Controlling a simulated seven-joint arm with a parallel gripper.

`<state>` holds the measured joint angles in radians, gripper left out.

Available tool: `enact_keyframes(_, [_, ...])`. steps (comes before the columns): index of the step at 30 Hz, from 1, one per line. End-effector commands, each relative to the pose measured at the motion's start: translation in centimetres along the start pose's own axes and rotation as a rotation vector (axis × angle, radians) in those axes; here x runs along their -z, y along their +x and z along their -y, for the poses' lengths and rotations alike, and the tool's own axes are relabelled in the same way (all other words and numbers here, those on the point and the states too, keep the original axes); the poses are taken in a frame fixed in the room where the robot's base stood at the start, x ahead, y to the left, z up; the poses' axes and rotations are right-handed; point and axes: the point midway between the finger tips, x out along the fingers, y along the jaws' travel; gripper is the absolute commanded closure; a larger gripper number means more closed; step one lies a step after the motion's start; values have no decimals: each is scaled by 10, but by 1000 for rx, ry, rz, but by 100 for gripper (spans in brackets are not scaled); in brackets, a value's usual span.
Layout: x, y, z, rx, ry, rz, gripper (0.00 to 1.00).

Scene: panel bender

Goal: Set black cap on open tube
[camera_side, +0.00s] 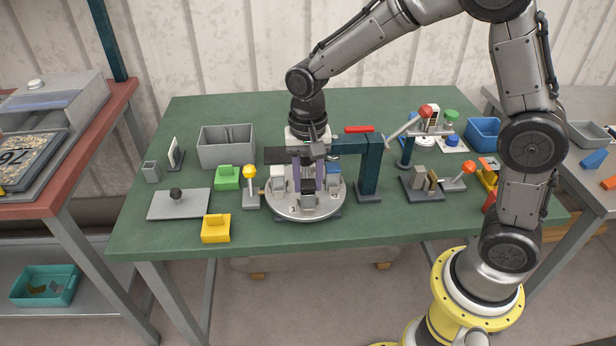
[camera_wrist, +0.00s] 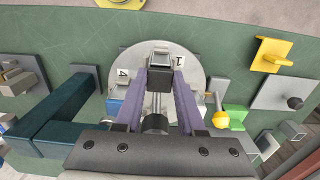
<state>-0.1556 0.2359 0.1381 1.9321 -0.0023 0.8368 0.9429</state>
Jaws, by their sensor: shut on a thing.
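The round grey turntable (camera_side: 270,207) stands mid-table with several grey square holders around its rim. My gripper (camera_side: 308,186) points down over its front part, its two purple fingers shut on a dark piece that looks like the black cap. In the wrist view, my gripper (camera_wrist: 158,82) has the black cap (camera_wrist: 157,92) between its fingers, at a grey square holder (camera_wrist: 158,62). That front holder (camera_side: 309,201) is just below the fingers in the side view. The open tube is mostly hidden, and I cannot tell whether the cap touches it.
A dark teal press frame (camera_side: 369,172) stands close to the right of the turntable. A yellow-knobbed lever (camera_side: 250,174) stands close to its left. A grey bin (camera_side: 226,147), green block (camera_side: 228,178) and yellow block (camera_side: 216,229) lie farther left. The front table strip is clear.

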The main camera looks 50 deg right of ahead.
Motion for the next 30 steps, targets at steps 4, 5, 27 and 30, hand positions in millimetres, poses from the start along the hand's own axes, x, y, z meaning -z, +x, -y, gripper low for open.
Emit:
enact_keyframes(4, [0,3,0,-2,0,1,100])
enact_keyframes(5, [0,3,0,-1,0,1,58])
enact_keyframes(27, [0,3,0,-1,0,0,7])
enact_keyframes(30, [0,1,0,0,0,0,7])
